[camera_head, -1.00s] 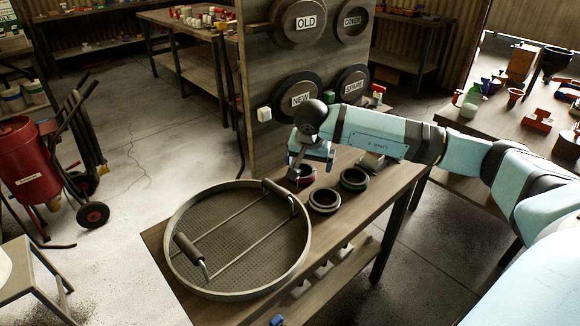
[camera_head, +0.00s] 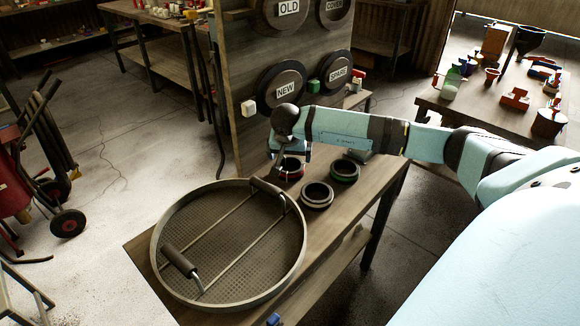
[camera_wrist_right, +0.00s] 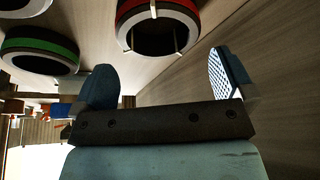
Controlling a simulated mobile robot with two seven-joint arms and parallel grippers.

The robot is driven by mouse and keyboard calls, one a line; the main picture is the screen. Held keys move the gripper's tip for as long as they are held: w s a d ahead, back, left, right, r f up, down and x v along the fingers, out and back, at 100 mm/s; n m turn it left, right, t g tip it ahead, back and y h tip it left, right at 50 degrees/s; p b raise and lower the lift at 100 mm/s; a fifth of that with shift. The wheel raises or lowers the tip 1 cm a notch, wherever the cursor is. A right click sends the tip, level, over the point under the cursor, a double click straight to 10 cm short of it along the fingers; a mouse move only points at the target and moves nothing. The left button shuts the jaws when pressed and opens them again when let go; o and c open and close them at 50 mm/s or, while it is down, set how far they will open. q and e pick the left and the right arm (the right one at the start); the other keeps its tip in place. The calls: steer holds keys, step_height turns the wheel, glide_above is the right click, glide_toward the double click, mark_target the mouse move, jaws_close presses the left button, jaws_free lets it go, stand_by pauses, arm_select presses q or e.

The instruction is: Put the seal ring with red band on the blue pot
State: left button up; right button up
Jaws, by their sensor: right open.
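The seal ring with the red band (camera_head: 290,174) lies on the wooden workbench, partly hidden by my right gripper (camera_head: 288,156). In the right wrist view, the red-banded ring (camera_wrist_right: 158,42) appears at the top, beyond the fingertips. My right gripper (camera_wrist_right: 160,76) is open there, with two blue fingers apart and nothing between them. It is close to the ring; I cannot tell whether it touches. My left gripper is not in view. I cannot make out a blue pot in these frames.
A plain dark ring (camera_head: 317,203) and a green-banded ring (camera_head: 344,178) lie beside the red-banded ring. A large round sieve (camera_head: 167,282) with two handles covers the bench's near left. An upright board (camera_head: 232,75) with labelled discs stands behind.

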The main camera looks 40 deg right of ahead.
mark_target(291, 169)
steer(key=x, duration=0.5)
steer(key=shift+s+a+f, duration=0.15)
steer(key=shift+s+a, duration=0.1)
steer(key=shift+a, duration=0.05)
steer(key=c, duration=0.7)
